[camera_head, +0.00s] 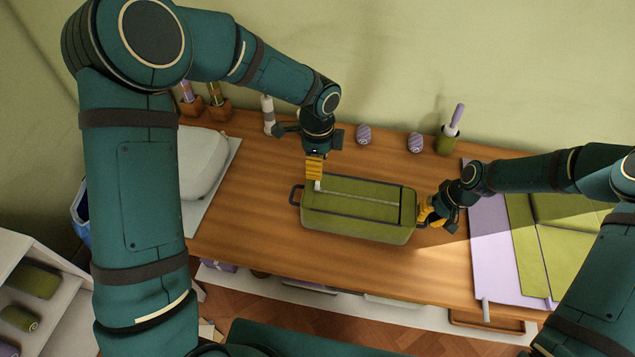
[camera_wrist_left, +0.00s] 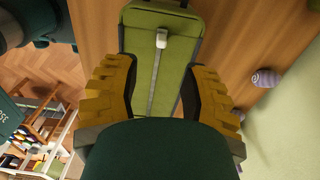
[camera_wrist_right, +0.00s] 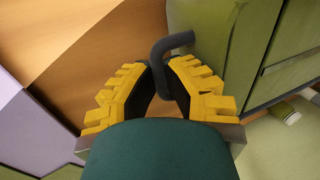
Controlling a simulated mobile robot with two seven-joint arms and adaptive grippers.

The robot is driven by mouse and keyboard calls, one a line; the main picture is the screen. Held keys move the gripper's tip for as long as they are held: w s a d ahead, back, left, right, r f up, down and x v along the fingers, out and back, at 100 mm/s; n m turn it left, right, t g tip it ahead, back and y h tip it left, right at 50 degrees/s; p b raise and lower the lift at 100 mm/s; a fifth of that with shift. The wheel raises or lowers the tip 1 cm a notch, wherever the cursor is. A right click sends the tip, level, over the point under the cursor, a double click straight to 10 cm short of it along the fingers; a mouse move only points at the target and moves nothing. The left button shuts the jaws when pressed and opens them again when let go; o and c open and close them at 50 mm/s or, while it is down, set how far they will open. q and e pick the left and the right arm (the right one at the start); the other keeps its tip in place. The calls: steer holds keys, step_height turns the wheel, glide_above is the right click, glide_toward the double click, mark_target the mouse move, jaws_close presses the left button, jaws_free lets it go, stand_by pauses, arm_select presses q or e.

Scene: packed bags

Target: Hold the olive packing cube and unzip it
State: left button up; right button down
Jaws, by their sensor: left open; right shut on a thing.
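The olive packing cube (camera_head: 350,222) sits on the wooden table, a dark handle at each end. A pale zip line runs along its lid, with a white pull tab (camera_wrist_left: 161,40) at one end; in the head view the tab (camera_head: 317,186) is at the left end. My left gripper (camera_head: 315,178) is open over that end; in the left wrist view its fingers (camera_wrist_left: 158,72) are spread, with the tab beyond them. My right gripper (camera_head: 429,214) is shut on the right end handle (camera_wrist_right: 172,43), its fingers (camera_wrist_right: 157,75) on either side of it.
A grey rounded bag (camera_head: 203,163) lies on a pale mat at the left. A lilac mat (camera_head: 491,240) and an olive folded item (camera_head: 560,245) lie at the right. Two purple rolls (camera_head: 364,134) and a green cup (camera_head: 447,140) stand along the back. Table in front of the cube is clear.

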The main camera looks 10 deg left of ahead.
mark_target(317, 183)
arm_select(q)
step_height(317, 183, down, 8)
steer(key=shift+f, duration=0.1)
stand_by(0.4)
jaws_close()
